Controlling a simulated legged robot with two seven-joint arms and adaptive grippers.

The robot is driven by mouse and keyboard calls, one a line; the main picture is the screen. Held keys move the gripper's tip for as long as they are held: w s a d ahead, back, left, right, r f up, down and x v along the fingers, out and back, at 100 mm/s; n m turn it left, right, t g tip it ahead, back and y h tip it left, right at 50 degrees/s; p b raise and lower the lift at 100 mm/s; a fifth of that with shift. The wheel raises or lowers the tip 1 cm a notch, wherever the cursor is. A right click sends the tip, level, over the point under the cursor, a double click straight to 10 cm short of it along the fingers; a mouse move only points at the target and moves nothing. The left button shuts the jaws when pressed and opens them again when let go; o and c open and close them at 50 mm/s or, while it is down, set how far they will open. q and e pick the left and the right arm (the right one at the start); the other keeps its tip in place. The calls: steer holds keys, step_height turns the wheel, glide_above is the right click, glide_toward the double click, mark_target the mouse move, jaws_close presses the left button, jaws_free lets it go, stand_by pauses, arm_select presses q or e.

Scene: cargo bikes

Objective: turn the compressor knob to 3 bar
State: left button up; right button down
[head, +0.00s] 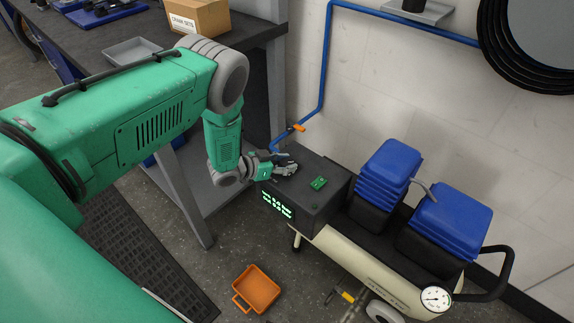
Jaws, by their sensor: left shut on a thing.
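The compressor's black control box (325,207) sits at the left end of a cream tank (370,268) near the wall. A lit display (277,205) is on its front face; I cannot read its digits surely. A green switch (318,183) is on its top. My left gripper (287,167) is at the top left of the box, shut on the compressor knob, which its fingers mostly hide. A round white gauge (436,298) is at the tank's right end; its reading is too small to tell. My right gripper is not in view.
Blue finned cylinder heads (450,222) rise right of the box. A blue air pipe (323,70) with an orange valve lever (297,128) runs down the wall. A workbench (90,38) carries a cardboard box (197,17) and a grey tray (131,50). An orange bin (257,289) lies on the floor.

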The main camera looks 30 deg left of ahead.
arm_select(q)
steer(key=m+g+h+b, duration=0.1)
steer(key=m+h, duration=0.1)
steer(key=m+g+h+b, duration=0.2)
steer(key=shift+a+f+b, duration=0.1)
steer(key=shift+f+b, duration=0.1)
steer(key=shift+b, duration=0.1)
steer(key=shift+r+m+g+h+b, duration=0.15)
steer(key=shift+m+g+h+b, duration=0.85)
steer(key=shift+m+g+b, duration=0.7)
steer(key=shift+r, duration=0.1)
steer(key=o, duration=1.2)
steer(key=shift+a, duration=0.15)
steer(key=v, duration=1.1)
steer(key=shift+a, duration=0.45)
